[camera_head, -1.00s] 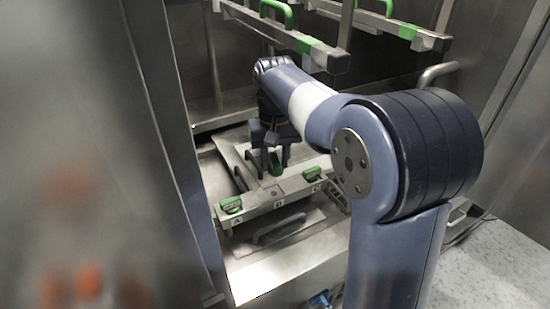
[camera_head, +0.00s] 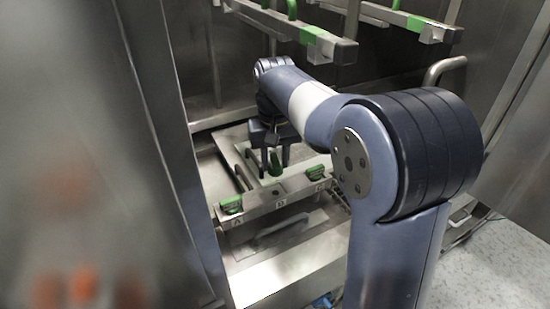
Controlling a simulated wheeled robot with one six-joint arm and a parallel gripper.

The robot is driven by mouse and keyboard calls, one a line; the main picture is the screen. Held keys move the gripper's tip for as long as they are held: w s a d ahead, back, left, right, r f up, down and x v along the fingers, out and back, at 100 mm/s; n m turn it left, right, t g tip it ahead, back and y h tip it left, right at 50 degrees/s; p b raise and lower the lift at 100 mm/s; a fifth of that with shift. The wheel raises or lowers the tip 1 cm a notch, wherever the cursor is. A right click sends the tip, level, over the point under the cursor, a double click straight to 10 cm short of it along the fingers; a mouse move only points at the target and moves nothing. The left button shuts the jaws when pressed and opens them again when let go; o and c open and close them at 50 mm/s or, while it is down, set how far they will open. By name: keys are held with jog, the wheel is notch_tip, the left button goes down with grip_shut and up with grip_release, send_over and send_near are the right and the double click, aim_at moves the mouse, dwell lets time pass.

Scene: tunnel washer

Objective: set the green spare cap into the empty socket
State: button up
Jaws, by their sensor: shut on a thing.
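The green spare cap (camera_head: 276,169) shows between the fingers of my gripper (camera_head: 275,160), which is shut on it. My gripper points down just behind and above a metal bar (camera_head: 257,203) with lettered positions. The empty socket (camera_head: 279,191) is the dark spot at the bar's middle position, marked B. The held cap appears above and behind this socket; the exact gap cannot be told. One green cap (camera_head: 231,205) sits at the left position, A. Another green cap (camera_head: 316,173) sits at the right position.
Upper metal rails with green parts (camera_head: 312,36) hang above, near my arm. A tall metal panel (camera_head: 90,150) stands close on the left. A grey handle (camera_head: 283,225) lies on the tray in front of the bar. Speckled floor (camera_head: 490,262) is open at the right.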

jog(key=b, duration=0.5)
send_over(275, 192)
jog(key=shift+w+f, duration=0.1)
jog(key=shift+f, duration=2.9)
jog(key=shift+r, duration=0.15)
jog(key=shift+f, duration=0.75)
